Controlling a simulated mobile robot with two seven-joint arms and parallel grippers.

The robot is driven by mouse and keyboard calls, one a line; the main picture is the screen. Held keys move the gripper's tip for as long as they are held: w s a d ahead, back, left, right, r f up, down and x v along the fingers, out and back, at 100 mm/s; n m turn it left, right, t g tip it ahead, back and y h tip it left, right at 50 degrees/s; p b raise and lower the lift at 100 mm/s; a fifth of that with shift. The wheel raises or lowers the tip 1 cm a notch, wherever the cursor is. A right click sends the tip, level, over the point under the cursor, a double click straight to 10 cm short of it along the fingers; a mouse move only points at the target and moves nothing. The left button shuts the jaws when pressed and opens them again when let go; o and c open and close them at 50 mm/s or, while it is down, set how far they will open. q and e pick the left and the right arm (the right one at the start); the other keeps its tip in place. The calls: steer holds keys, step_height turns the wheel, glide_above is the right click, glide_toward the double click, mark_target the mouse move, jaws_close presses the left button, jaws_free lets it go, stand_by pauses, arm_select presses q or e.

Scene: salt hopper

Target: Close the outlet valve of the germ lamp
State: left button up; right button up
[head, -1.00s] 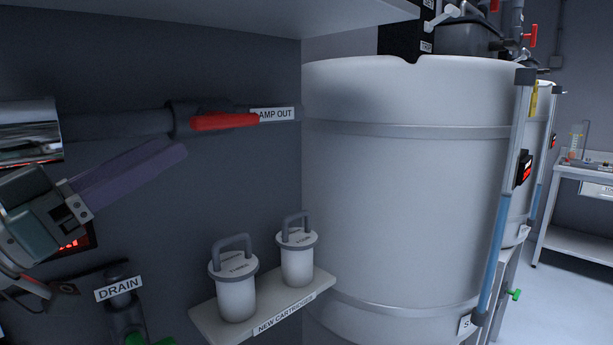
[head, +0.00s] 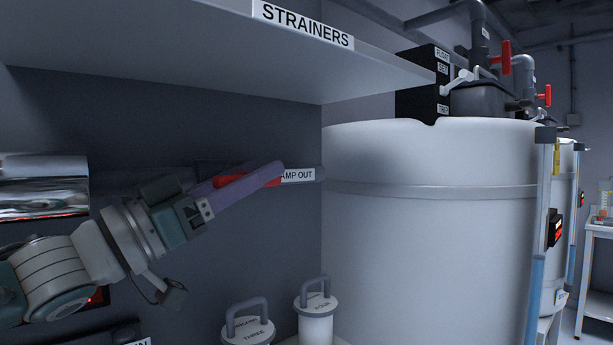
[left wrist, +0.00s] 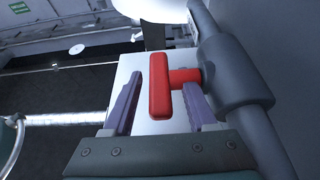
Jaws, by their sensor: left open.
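The outlet valve's red handle (head: 248,181) lies roughly along the dark pipe on the wall, beside the partly hidden label reading "AMP OUT" (head: 298,175). A shiny chrome cylinder (head: 42,187), likely the lamp housing, is at the left on the same line. My left gripper (head: 262,172) is open at the handle, its purple fingers hiding part of it. In the left wrist view the handle (left wrist: 159,85) stands between the two open fingers (left wrist: 162,80), its stem joining the grey valve body (left wrist: 232,72). Whether a finger touches it I cannot tell. My right gripper is not in view.
A shelf marked "STRAINERS" (head: 305,28) overhangs the valve. A large white tank (head: 430,240) stands to the right. Lidded white cartridges (head: 316,318) stand below, near my arm. Pipes with red handles (head: 506,58) are at the upper right.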

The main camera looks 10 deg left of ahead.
arm_select(q)
steer(key=shift+c, duration=0.2)
jaws_close()
stand_by(0.4)
